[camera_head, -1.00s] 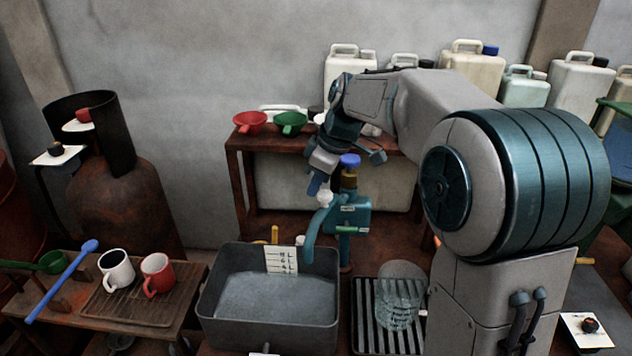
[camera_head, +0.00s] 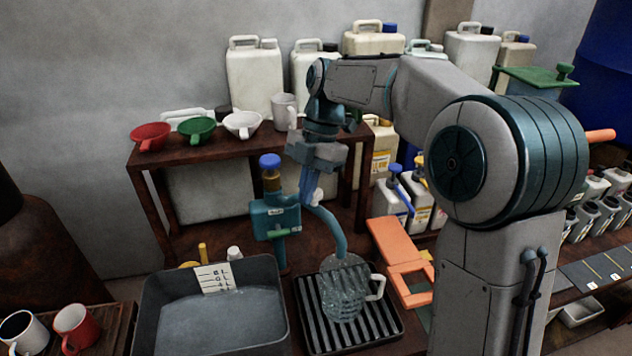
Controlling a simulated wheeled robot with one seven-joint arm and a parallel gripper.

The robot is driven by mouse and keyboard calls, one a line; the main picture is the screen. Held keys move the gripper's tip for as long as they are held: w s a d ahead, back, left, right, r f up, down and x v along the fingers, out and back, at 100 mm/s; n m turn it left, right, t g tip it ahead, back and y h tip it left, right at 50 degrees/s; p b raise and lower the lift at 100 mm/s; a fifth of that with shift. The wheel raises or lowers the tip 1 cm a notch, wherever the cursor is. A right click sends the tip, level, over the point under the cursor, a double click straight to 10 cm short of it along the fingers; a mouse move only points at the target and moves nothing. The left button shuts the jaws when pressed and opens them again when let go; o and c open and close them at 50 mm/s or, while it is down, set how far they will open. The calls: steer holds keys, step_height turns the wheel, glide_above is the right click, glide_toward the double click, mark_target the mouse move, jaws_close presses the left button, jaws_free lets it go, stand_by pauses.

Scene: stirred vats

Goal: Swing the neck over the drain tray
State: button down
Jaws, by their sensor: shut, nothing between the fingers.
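The teal tap body (camera_head: 275,217) has a blue top knob and a green lever. Its curved teal neck (camera_head: 332,228) reaches to the right, and its lower end is above the ribbed black drain tray (camera_head: 312,325). A clear glass jug (camera_head: 342,292) stands on that tray, under or just behind the neck's end; I cannot tell the exact alignment. My gripper (camera_head: 308,192) points down at the upper part of the neck, beside a small white knob. It is shut with nothing held, and it looks close to or touching the neck.
A grey basin (camera_head: 143,315) with liquid and a marked card stands left of the tray. Orange pieces (camera_head: 392,245) lie to its right. Behind is a rusty shelf (camera_head: 165,160) with funnels and a grey mug (camera_head: 285,112). A red mug (camera_head: 75,325) stands at lower left.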

steer(key=shift+w+d+r+n, duration=0.1)
steer(key=shift+w+d+n, duration=0.3)
steer(key=shift+w+d, duration=0.15)
steer(key=shift+w+d+p, duration=0.4)
steer(key=shift+d+p, duration=0.05)
steer(key=shift+d, duration=0.05)
steer(key=shift+d, duration=0.1)
steer(key=shift+s+a, duration=0.25)
steer(key=shift+s, duration=0.05)
steer(key=s+a+b, duration=0.1)
steer(key=s+a, duration=0.1)
steer(key=s, duration=0.1)
step_height(320, 180, up, 9)
glide_above(317, 191)
steer(key=shift+s+a+r, duration=0.15)
steer(key=shift+s+a, duration=0.05)
steer(key=shift+s, duration=0.05)
